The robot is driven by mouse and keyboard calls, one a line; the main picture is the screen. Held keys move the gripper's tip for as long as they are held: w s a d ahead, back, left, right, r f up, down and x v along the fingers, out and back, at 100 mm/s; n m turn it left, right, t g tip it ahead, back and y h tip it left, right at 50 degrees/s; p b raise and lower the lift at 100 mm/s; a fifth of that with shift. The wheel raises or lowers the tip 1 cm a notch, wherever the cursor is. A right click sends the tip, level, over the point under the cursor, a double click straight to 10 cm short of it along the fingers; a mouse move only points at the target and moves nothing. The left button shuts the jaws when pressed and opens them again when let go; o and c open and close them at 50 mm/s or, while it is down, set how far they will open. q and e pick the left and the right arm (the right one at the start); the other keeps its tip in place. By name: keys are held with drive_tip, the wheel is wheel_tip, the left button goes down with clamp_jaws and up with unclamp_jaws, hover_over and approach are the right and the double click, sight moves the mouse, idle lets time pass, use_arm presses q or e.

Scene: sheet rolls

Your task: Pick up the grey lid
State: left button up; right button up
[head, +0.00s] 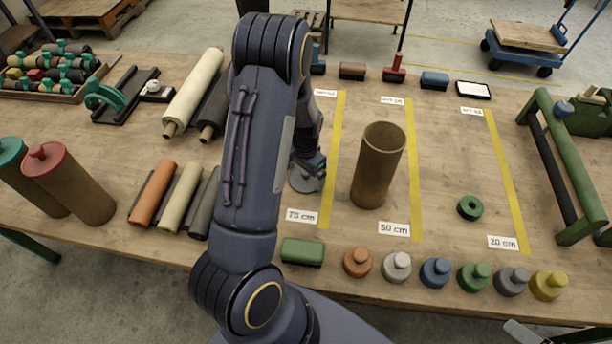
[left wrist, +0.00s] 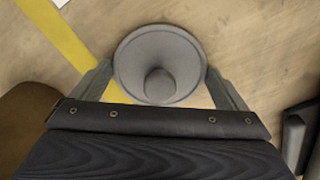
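In the head view the lid (head: 304,180) is on the table, left of the upright brown tube, partly hidden by my left gripper (head: 312,163) and arm.
The brown tube (head: 379,165) stands close to the right of my left gripper. Several coloured lids, such as a copper one (head: 357,262) and a darker grey one (head: 512,282), line the front edge. Yellow strips (head: 415,170) mark the table. Rolls (head: 180,197) lie left of my arm.

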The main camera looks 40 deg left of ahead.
use_arm(q)
drive_tip(key=c, duration=0.3)
drive_tip(key=shift+r, duration=0.1)
